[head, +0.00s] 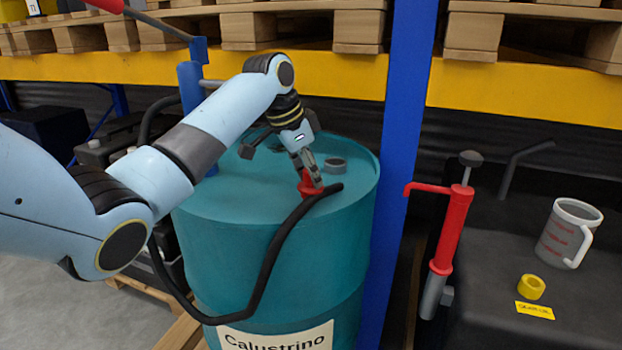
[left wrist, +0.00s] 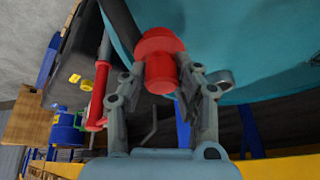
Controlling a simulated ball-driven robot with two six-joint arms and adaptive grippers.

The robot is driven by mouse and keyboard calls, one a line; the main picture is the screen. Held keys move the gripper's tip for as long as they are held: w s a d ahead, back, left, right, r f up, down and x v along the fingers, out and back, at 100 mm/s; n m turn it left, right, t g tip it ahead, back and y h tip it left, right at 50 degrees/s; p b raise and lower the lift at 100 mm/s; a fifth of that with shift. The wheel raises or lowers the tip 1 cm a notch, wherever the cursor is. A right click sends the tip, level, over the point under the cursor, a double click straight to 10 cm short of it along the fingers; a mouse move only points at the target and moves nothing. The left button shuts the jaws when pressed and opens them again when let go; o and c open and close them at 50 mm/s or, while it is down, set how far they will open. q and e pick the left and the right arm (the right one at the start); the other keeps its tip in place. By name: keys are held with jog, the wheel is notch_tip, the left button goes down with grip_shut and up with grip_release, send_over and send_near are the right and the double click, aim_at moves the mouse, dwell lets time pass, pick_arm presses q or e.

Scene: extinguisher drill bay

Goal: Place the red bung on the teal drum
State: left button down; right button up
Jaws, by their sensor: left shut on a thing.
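The teal drum (head: 222,262) stands upright in the middle of the head view, with a pale label on its front. My left gripper (head: 308,172) points down over the drum's top and is shut on the red bung (head: 311,188). In the left wrist view the red bung (left wrist: 160,52) sits between the two fingers of my left gripper (left wrist: 161,82). The bung is at the drum's lid, near its front right; I cannot tell whether it touches the lid. A grey ring (head: 335,165) is on the lid behind the bung. My right gripper is not in view.
A black hose (head: 268,268) loops over the drum's front rim, close to the bung. A blue post (head: 401,130) stands just right of the drum.

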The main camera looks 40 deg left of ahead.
pick_arm(q)
notch_tip(320, 180, down, 2)
jog(key=shift+f, duration=0.1)
jog(key=shift+f, duration=0.1)
jog(key=c, duration=1)
grip_release()
jog(key=b+v, duration=0.1)
jog(key=v, duration=1.1)
jog(key=shift+s, duration=0.1)
